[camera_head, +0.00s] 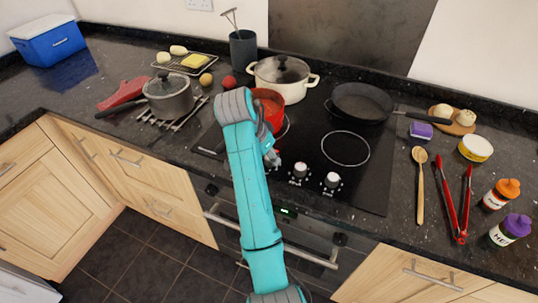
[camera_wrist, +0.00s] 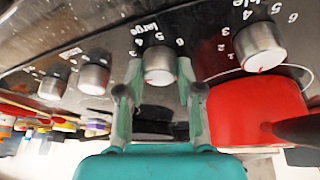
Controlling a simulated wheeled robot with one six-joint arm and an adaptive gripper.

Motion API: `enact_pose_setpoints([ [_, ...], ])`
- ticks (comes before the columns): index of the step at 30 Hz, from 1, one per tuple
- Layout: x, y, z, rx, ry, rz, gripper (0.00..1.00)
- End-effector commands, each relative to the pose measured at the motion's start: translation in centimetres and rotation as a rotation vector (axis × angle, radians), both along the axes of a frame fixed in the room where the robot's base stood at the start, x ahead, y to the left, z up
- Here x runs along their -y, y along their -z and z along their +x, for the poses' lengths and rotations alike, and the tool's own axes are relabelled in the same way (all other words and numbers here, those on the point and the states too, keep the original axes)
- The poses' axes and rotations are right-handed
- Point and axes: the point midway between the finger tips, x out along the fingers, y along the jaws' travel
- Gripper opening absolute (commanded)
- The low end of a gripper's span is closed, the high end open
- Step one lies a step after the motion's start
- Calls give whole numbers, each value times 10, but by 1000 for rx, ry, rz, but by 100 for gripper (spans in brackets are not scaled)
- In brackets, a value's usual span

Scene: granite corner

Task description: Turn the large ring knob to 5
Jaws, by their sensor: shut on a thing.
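The large ring knob (camera_wrist: 158,66) is a silver knob on the black hob, labelled "large" with numbers around it. In the wrist view the 5 is printed directly above it. A small red mark shows at the lower edge of its face; I cannot read exactly which number it matches. My gripper (camera_wrist: 155,84) has one finger on each side of the knob and is shut on it.
Another silver knob (camera_wrist: 260,47) and a red pot (camera_wrist: 260,110) are close on the right in the wrist view. Two more knobs (camera_head: 300,170) (camera_head: 333,180) stand beside my gripper in the head view. A white pot (camera_head: 283,80) and black pan (camera_head: 362,102) stand behind.

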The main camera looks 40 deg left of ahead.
Motion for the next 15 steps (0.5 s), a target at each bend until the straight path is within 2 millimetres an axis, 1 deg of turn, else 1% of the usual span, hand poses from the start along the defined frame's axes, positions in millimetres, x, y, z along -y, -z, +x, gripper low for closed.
enact_pose_setpoints([
  [6,-1,1,0,-2,134,-4,1],
  [15,-1,1,0,-2,228,-2,1],
])
